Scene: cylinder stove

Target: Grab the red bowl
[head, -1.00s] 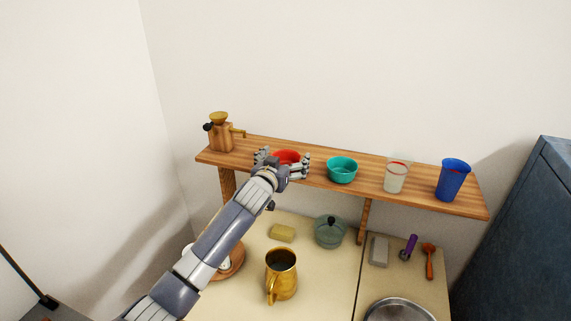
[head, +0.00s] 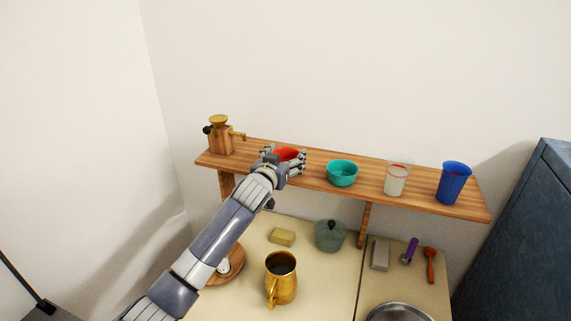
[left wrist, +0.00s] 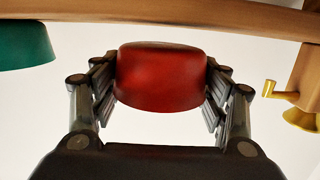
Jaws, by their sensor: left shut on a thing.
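The red bowl (head: 287,154) is on the wooden shelf, between the coffee grinder and the teal bowl. In the head view my left gripper (head: 285,160) hides much of it. In the left wrist view the red bowl (left wrist: 160,78) sits between the two fingers, which press on its sides. My left gripper (left wrist: 160,90) is shut on it. The right gripper is in neither view.
The shelf (head: 380,196) also holds a wooden grinder (head: 221,137), a teal bowl (head: 342,173), a glass (head: 396,179) and a blue cup (head: 453,183). Below, a gold mug (head: 281,280) and a lidded pot (head: 330,235) stand on the counter.

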